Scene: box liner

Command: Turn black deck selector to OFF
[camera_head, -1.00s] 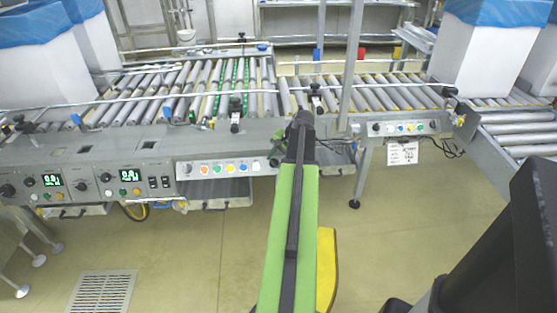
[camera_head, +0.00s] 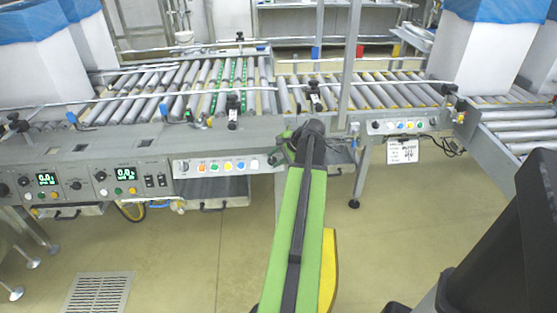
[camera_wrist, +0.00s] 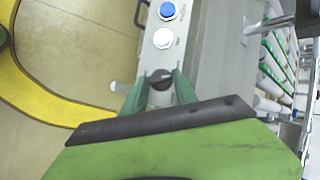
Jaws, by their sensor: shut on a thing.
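The black deck selector (camera_wrist: 160,84) is a round dark knob at the end of the grey button panel in the wrist view. My gripper (camera_wrist: 161,75) has its green fingers on either side of the knob and is shut on it. In the head view my gripper (camera_head: 284,152) is at the right end of the panel (camera_head: 222,178), and the arm hides the knob there. I cannot read the knob's pointer direction or any OFF label.
A white button (camera_wrist: 163,38) and a blue button (camera_wrist: 168,10) sit along the panel beyond the knob. Roller conveyors (camera_head: 200,92) lie behind. White boxes with blue liners (camera_head: 488,50) stand on them. The floor in front is open.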

